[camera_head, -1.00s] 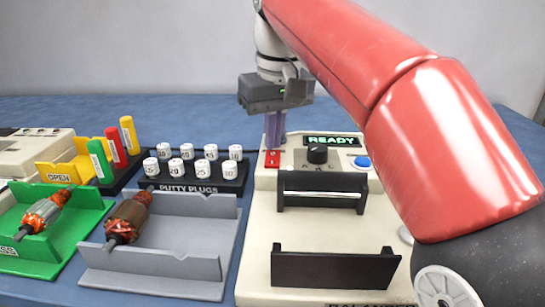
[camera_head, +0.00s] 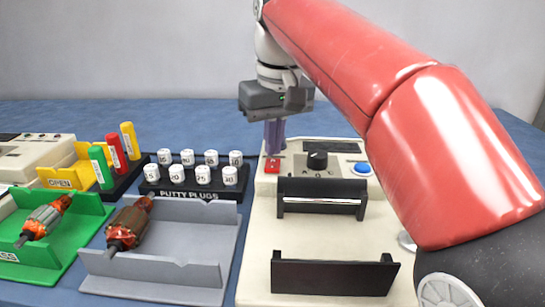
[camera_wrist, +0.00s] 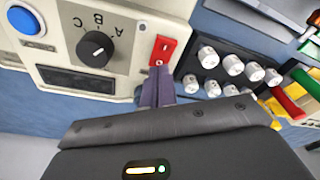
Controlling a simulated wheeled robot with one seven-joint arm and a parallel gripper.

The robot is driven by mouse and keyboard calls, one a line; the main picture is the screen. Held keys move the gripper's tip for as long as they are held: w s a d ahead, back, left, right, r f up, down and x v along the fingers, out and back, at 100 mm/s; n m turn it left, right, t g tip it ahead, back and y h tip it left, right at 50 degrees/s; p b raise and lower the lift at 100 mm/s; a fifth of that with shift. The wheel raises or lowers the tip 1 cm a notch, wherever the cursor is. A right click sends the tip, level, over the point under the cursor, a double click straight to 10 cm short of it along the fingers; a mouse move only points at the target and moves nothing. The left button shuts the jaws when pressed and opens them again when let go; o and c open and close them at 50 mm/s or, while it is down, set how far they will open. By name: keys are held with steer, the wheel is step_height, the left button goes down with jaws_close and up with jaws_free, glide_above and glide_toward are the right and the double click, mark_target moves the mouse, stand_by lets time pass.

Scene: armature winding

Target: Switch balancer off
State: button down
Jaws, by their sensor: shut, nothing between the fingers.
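The balancer (camera_head: 330,235) is a cream machine at the right of the table. Its red power switch (camera_head: 272,165) sits at the back left of its panel and also shows in the wrist view (camera_wrist: 162,50). The balancer's display (camera_head: 331,146) is dark, with no text. A black knob (camera_head: 317,160) and a blue button (camera_head: 362,168) sit right of the switch. My gripper (camera_head: 274,152) is shut and empty, pointing down with its fingertips at the red switch's far end. In the wrist view, the fingertips (camera_wrist: 160,72) are right beside the switch; whether they touch it I cannot tell.
A black rack of white putty plugs (camera_head: 195,188) stands left of the balancer. A grey cradle (camera_head: 160,272) and a green cradle (camera_head: 85,215) each hold an armature. Coloured tubes (camera_head: 117,152) stand further left. Two black supports (camera_head: 335,275) rise from the balancer.

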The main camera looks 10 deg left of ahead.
mark_target(274, 161)
steer(key=shift+r+p, duration=0.65)
steer(key=shift+r, duration=2.3)
